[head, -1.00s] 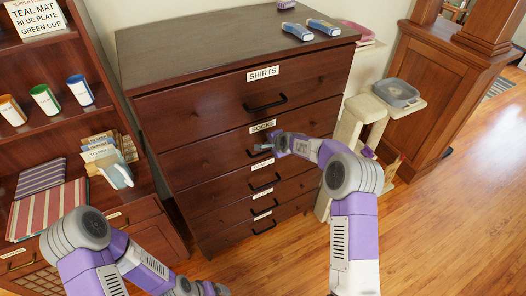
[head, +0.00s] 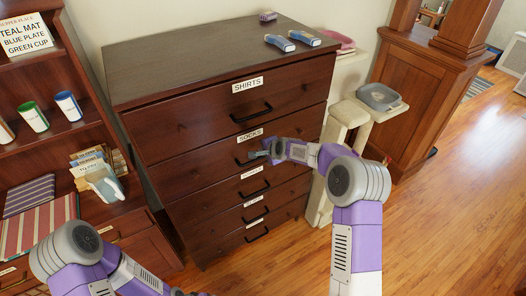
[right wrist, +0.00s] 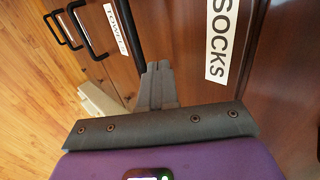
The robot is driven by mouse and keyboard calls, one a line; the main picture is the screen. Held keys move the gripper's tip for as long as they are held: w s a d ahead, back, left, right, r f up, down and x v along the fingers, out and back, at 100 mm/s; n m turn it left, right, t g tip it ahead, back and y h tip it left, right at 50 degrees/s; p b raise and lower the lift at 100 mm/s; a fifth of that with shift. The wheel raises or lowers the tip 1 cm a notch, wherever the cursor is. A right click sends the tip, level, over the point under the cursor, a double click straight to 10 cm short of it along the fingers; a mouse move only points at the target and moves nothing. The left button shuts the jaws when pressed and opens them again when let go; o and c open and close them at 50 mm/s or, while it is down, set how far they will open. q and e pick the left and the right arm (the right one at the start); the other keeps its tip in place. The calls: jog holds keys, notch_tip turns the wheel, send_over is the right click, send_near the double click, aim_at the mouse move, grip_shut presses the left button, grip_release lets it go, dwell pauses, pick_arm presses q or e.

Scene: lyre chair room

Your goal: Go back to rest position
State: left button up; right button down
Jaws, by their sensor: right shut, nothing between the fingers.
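My right gripper (head: 262,154) is in front of the dresser (head: 178,140), at the height of the drawer labelled SOCKS (head: 250,135). Its fingers are shut and empty. In the right wrist view the closed fingers (right wrist: 157,85) point at the drawer front between the SOCKS label and the TOWELS label (right wrist: 116,28). A dark handle lies just beyond the fingertips; I cannot tell whether they touch it. My left arm comes in at the lower left of the head view, and its gripper is outside the picture or hidden. All the drawers look closed.
A shelf unit (head: 95,125) with cups, packets and folded cloths stands at the left. Small items (head: 292,40) lie on the dresser top. A cat tree (head: 350,112) with a grey tray (head: 379,97) stands to the right. The wooden floor (head: 440,220) at the right is clear.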

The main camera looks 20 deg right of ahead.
jog(key=s+a+f+n+g+b, duration=0.1)
jog(key=s+a+f+n+g, duration=0.15)
jog(key=s+f, duration=0.75)
jog(key=s+a+f+n+g, duration=0.2)
jog(key=s+a+f+n, duration=0.15)
jog(key=s+f, duration=0.7)
jog(key=s+a+f+n+g+y+b, duration=0.1)
jog(key=s+a+f+n+g, duration=0.1)
jog(key=s, duration=0.9)
jog(key=s+a+f+n+g, duration=0.2)
jog(key=s+f+n, duration=0.1)
jog(key=s, duration=0.8)
jog(key=shift+f+n+y+b, duration=0.35)
jog(key=shift+f+n+y, duration=0.05)
jog(key=shift+n, duration=0.2)
jog(key=shift+a, duration=0.1)
